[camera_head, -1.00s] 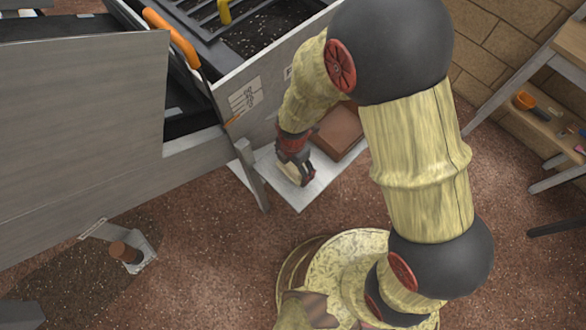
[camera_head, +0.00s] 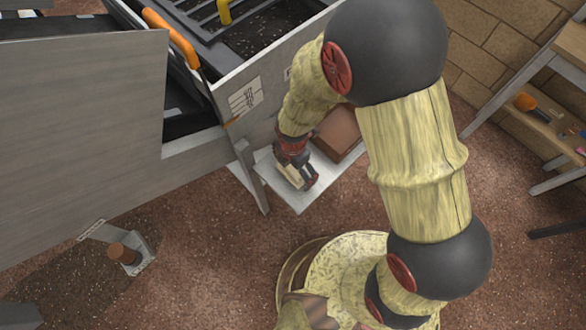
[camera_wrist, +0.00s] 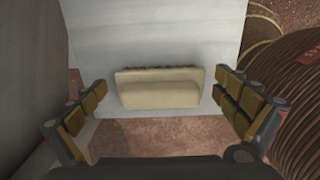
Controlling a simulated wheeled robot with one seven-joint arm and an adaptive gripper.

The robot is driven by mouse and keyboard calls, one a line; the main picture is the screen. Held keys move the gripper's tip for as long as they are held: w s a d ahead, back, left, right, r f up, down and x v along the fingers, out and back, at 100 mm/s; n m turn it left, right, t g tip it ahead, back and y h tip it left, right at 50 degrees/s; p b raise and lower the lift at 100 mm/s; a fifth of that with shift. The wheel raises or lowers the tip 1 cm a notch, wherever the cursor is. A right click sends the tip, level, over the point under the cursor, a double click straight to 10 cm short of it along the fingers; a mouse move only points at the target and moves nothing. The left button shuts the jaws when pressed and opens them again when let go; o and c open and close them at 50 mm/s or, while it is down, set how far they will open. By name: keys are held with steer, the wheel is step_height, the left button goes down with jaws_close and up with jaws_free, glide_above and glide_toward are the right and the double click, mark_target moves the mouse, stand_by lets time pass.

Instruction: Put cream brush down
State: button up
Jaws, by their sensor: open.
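The cream brush (camera_wrist: 160,92) lies on the pale grey shelf (camera_wrist: 150,30) in the wrist view, near the shelf's edge. It sits between the two fingers of my gripper (camera_wrist: 162,108), with a gap on each side. My gripper is open and touches neither end of the brush. In the head view my gripper (camera_head: 300,180) is low over the small shelf (camera_head: 310,200), and part of the cream brush (camera_head: 291,174) shows beside the fingers.
A brown block (camera_head: 338,132) stands on the same shelf, close to my gripper. The large grey machine (camera_head: 90,130) is to the left. A wooden rack (camera_head: 560,130) with tools is at the right. A brown-topped foot (camera_head: 124,253) stands on the floor at lower left.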

mark_target(290, 166)
steer(key=shift+f, duration=0.15)
steer(key=r+p, duration=0.1)
steer(key=r, duration=0.1)
steer(key=r+p, duration=0.1)
steer(key=r, duration=0.1)
steer(key=a+r+p, duration=0.1)
steer(key=r, duration=0.1)
steer(key=shift+w+r, duration=0.1)
steer(key=shift+r, duration=0.15)
steer(key=shift+d+r, duration=0.1)
steer(key=shift+r, duration=0.75)
steer(key=w+d+r+m+t, duration=0.1)
steer(key=d+r+m, duration=0.5)
steer(key=r, duration=0.4)
steer(key=w+d+r+m+t, duration=0.2)
steer(key=d+r+m, duration=0.45)
steer(key=r, duration=0.35)
steer(key=s+d+r+m+t, duration=0.2)
steer(key=s+d+r+m, duration=0.8)
steer(key=r+m, duration=0.3)
steer(key=shift+s+d+m+t, duration=0.3)
steer(key=shift+s+d+m, duration=0.15)
steer(key=shift+m, duration=0.7)
steer(key=shift+r, duration=0.1)
